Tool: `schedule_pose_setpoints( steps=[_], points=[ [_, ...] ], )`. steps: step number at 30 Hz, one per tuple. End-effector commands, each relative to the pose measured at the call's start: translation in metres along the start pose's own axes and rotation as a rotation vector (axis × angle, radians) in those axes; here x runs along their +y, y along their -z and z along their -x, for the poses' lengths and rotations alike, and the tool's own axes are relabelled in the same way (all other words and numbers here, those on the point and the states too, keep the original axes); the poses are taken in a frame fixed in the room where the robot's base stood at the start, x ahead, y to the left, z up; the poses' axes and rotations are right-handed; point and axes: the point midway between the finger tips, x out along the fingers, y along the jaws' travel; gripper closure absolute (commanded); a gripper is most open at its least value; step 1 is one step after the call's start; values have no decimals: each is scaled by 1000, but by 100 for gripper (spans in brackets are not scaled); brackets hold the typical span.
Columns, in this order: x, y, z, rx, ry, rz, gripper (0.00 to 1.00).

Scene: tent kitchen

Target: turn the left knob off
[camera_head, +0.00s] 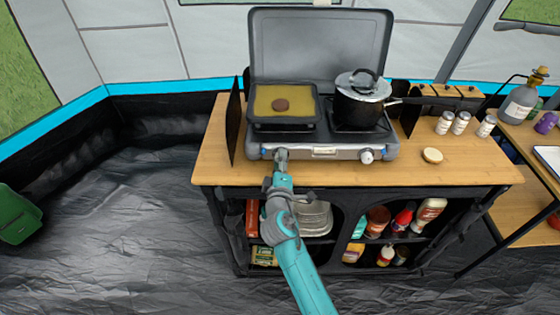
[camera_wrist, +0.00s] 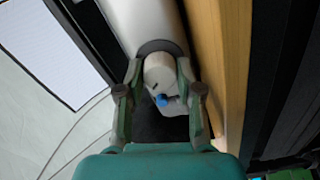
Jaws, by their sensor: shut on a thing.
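The camp stove (camera_head: 324,152) stands on the wooden counter with its lid raised. Its left knob (camera_wrist: 161,80) is white with a blue part and sits between my fingertips in the wrist view. In the head view my gripper (camera_head: 281,158) reaches the left end of the stove's front panel and hides most of this knob. My gripper (camera_wrist: 160,92) is shut on the left knob, with one finger on each side. The right knob (camera_head: 367,156) is white and uncovered. I cannot tell the left knob's exact angle.
A square pan (camera_head: 263,104) with a brown patty sits on the left burner, and a lidded pot (camera_head: 360,98) on the right. The wooden counter (camera_head: 420,172) runs below the stove, above shelves of bottles. Open floor (camera_head: 110,220) lies to the left.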

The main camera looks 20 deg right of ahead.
Motion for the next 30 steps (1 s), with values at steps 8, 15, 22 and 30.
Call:
schedule_pose_setpoints(
  steps=[8,15,22,30],
  points=[
    [-1,-1,0,-3,3,-261,99],
    [-1,-2,0,-3,3,-471,99],
    [-1,-2,0,-4,3,-623,99],
    [-1,-2,0,-4,3,-723,99]
  ],
)
